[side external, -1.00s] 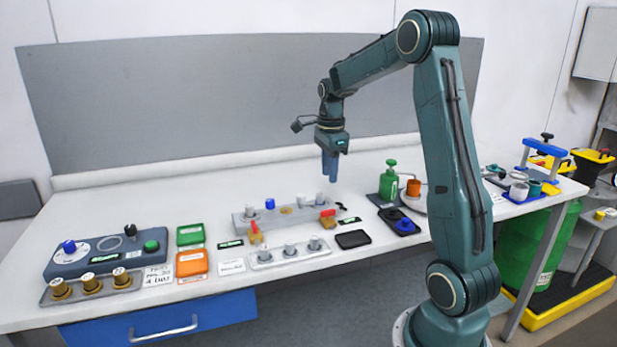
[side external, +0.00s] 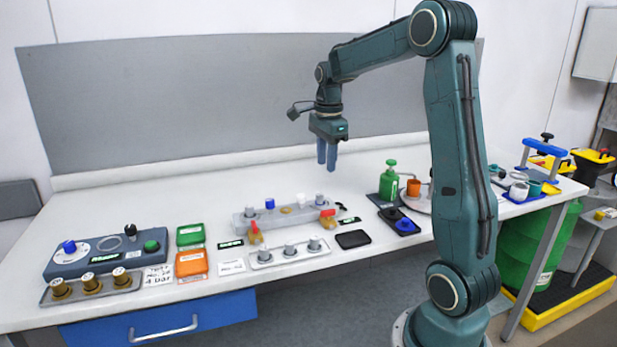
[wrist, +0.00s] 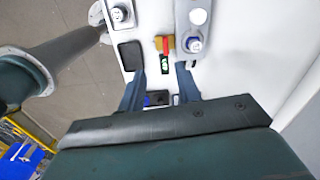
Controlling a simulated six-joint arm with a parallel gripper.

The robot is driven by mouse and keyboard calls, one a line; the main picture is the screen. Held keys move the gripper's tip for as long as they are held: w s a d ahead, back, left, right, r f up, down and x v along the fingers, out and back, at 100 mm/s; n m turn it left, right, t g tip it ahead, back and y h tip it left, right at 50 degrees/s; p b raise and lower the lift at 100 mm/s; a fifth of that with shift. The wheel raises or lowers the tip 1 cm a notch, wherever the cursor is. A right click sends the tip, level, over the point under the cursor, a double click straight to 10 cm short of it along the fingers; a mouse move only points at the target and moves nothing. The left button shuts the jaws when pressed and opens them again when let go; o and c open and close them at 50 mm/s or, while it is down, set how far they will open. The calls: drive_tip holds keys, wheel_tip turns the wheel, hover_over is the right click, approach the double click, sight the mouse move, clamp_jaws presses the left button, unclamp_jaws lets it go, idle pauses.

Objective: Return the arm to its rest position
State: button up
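My gripper (side external: 327,156) hangs fingers down above the bench, higher than the grey manifold block behind the red-handled valves. Its two blue fingers are apart with nothing between them. In the wrist view the fingers of my gripper (wrist: 160,84) also stand apart, with the white bench top and small items below. The grey manifold block (side external: 250,220) on the bench carries a blue cap and several pale fittings. A valve with a red handle (side external: 328,214) stands at its right end, and it also shows in the wrist view (wrist: 164,44).
A control box (side external: 105,257), green tray (side external: 190,235) and orange tray (side external: 191,263) stand at the left. A green pump bottle (side external: 389,182) and orange cup (side external: 413,187) are at the right. A blue clamp frame (side external: 545,150) stands at the far right end. Air around my gripper is clear.

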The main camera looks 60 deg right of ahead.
drive_tip(key=s+a+r+n+t, duration=0.1)
drive_tip(key=s+a+r+n, duration=0.2)
drive_tip(key=a+n, duration=0.4)
drive_tip(key=s+a+r+n+t, duration=0.1)
drive_tip(key=s+a+r+n, duration=0.1)
drive_tip(key=a+n, duration=0.5)
drive_tip(key=s+a+f+n+t, duration=0.2)
drive_tip(key=s+a+n+t, duration=0.1)
drive_tip(key=s+a+n, duration=0.7)
drive_tip(key=shift+s+a+n, duration=0.3)
drive_tip(key=shift+a+n, duration=0.5)
drive_tip(key=shift+a, duration=0.1)
